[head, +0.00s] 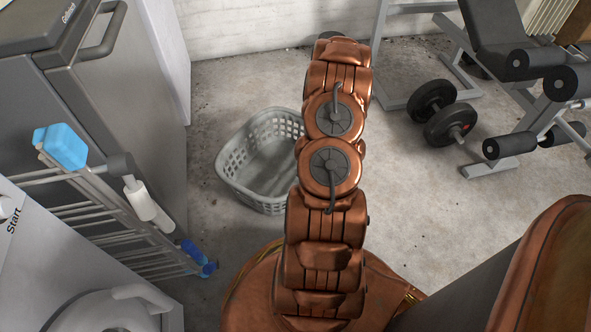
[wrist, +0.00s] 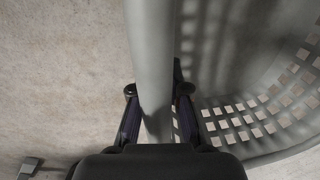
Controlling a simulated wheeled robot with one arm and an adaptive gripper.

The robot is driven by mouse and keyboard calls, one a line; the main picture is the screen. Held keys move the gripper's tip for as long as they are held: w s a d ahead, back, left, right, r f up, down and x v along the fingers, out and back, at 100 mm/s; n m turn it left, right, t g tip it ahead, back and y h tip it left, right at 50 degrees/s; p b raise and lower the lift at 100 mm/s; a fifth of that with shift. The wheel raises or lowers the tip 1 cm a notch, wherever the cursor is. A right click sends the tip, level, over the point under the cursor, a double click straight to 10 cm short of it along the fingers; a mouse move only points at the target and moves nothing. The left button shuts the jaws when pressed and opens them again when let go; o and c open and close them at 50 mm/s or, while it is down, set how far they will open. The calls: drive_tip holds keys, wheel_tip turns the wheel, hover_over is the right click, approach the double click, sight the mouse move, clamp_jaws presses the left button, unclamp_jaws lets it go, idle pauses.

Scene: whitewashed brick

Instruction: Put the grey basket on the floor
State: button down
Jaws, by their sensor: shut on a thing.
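The grey basket (head: 240,178) is a plastic laundry basket with square holes in its walls. In the head view it is upright and empty where I can see inside, partly hidden behind my copper-coloured arm. In the wrist view its rim (wrist: 153,70) runs between the fingers of my gripper (wrist: 158,92), with the perforated wall (wrist: 262,115) to the right. My gripper is shut on the rim. My gripper is hidden behind the arm in the head view. I cannot tell whether the basket's base touches the floor (head: 405,195).
A grey appliance (head: 120,110) and a drying rack (head: 120,230) with a blue item (head: 62,146) stand at the left. A weight bench (head: 510,60) and dumbbells (head: 440,110) stand at the right. A brick wall (head: 245,25) closes the back. Bare floor lies around the basket.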

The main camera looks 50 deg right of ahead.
drive_tip(key=shift+w+d+f+b, duration=0.15)
drive_tip(key=shift+w+b, duration=0.15)
drive_tip(key=shift+w, duration=0.85)
drive_tip(key=shift+w+d+f+b, duration=0.1)
drive_tip(key=shift+w+d+b, duration=0.15)
drive_tip(key=shift+w, duration=0.95)
drive_tip(key=shift+w+d+f+b, duration=0.1)
drive_tip(key=shift+w+b, duration=0.25)
drive_tip(key=shift+w, duration=0.8)
drive_tip(key=shift+w+f, duration=0.1)
drive_tip(key=shift+w, duration=0.05)
wheel_tip(320, 180, down, 3)
drive_tip(key=shift+f+b, duration=0.15)
drive_tip(key=shift+b, duration=0.9)
drive_tip(key=c, duration=1.2)
unclamp_jaws()
drive_tip(key=shift+o, duration=0.2)
